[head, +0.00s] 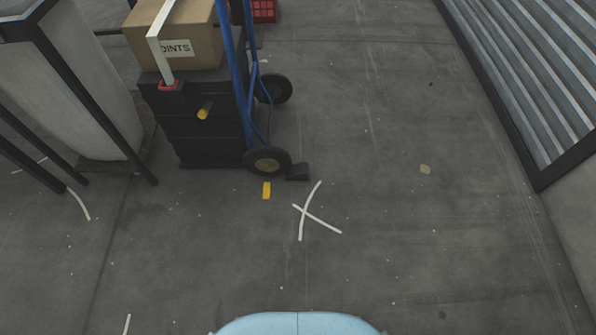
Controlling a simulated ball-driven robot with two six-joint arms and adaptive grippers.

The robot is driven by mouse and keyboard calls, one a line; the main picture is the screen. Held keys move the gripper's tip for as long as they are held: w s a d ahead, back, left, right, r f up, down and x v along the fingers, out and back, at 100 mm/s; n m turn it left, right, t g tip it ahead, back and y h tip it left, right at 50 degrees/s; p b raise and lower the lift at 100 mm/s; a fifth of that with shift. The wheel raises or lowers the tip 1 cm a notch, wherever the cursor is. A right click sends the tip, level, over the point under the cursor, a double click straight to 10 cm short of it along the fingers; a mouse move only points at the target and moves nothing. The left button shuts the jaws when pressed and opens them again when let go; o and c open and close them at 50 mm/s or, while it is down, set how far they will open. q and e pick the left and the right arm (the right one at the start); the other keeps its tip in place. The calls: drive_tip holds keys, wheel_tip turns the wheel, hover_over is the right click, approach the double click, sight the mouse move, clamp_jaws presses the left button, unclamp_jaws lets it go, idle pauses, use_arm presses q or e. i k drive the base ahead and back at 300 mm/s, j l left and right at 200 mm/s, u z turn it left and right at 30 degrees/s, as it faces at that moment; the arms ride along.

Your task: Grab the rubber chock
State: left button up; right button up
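A small dark wedge that looks like the rubber chock (298,172) lies on the floor in the head view. It sits right beside the near wheel (267,160) of a blue hand truck (238,75), on the wheel's right side, and appears to touch it. Neither of my grippers is in view.
The hand truck carries a black drawer unit (205,125) with a cardboard box (190,40) on top. A yellow floor mark (267,190) and a white taped cross (312,215) lie in front. A ribbed metal shutter (530,70) stands right. The floor between is clear.

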sight(299, 171)
drive_tip(key=u, duration=0.45)
drive_tip(key=i+l+u, duration=0.15)
drive_tip(key=l+u, duration=0.2)
drive_tip(key=i+l+u, duration=0.1)
drive_tip(key=l+u, duration=0.15)
drive_tip(key=u, duration=0.15)
drive_tip(key=l+u, duration=0.55)
drive_tip(key=l, duration=1.15)
